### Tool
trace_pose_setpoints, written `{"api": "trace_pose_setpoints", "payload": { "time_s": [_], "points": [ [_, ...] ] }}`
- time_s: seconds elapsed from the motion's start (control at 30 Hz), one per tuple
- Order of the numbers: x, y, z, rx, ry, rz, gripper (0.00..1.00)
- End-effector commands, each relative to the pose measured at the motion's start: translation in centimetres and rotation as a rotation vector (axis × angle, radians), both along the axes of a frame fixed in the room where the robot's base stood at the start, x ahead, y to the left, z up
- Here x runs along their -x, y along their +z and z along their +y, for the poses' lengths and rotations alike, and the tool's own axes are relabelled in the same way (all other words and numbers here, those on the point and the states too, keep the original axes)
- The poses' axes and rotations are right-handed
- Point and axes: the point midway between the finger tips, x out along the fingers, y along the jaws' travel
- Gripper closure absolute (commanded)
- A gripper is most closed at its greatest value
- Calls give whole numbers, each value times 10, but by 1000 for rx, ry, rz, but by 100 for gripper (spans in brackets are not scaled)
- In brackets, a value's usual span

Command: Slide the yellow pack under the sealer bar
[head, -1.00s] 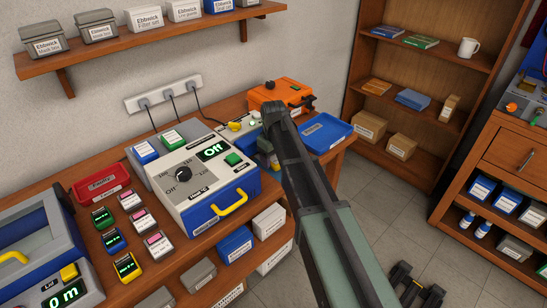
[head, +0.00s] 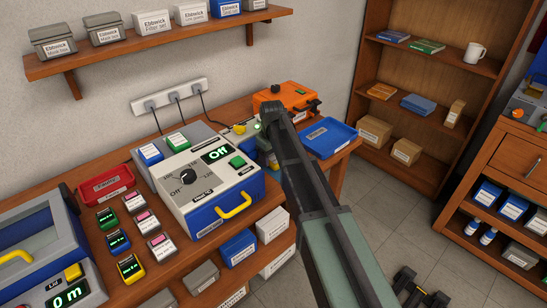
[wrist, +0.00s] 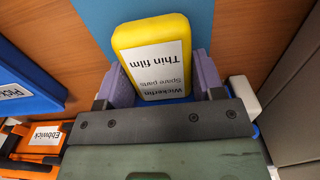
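The yellow pack (wrist: 150,38) shows in the wrist view, its white label upside down and reading "Thin film". It lies between the two purple fingers of my gripper (wrist: 165,82), which sit against its sides; the gripper looks shut on it. Below it is a blue strip (wrist: 92,22) on the wooden bench. In the head view my arm covers the gripper and most of what is there. I cannot make out the sealer bar in either view; a small white part (wrist: 243,92) shows right of the gripper in the wrist view.
A white-and-blue machine (head: 212,178) reading "Off" stands left of my arm. An orange case (head: 287,97) is behind, and a blue tray (head: 328,137) is to the right. A red tray (head: 106,184) and several small devices sit farther left. The wall shelf (head: 150,44) hangs above.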

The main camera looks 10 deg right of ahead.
Motion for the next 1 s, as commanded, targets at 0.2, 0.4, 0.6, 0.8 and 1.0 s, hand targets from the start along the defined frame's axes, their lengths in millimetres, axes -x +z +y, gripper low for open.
{"api": "trace_pose_setpoints", "payload": {
  "time_s": [0.2, 0.4, 0.6, 0.8, 1.0],
  "points": [
    [-1, 0, 1, 0, 0, -1, 9],
    [0, 0, 0, 0, 0, 0, 9],
    [0, 14, 0, 0, 1, 0, 9],
    [0, 57, 0, 0, 1, 0, 9],
    [0, 100, 1, 0, 1, 0, 9]
  ]
}}
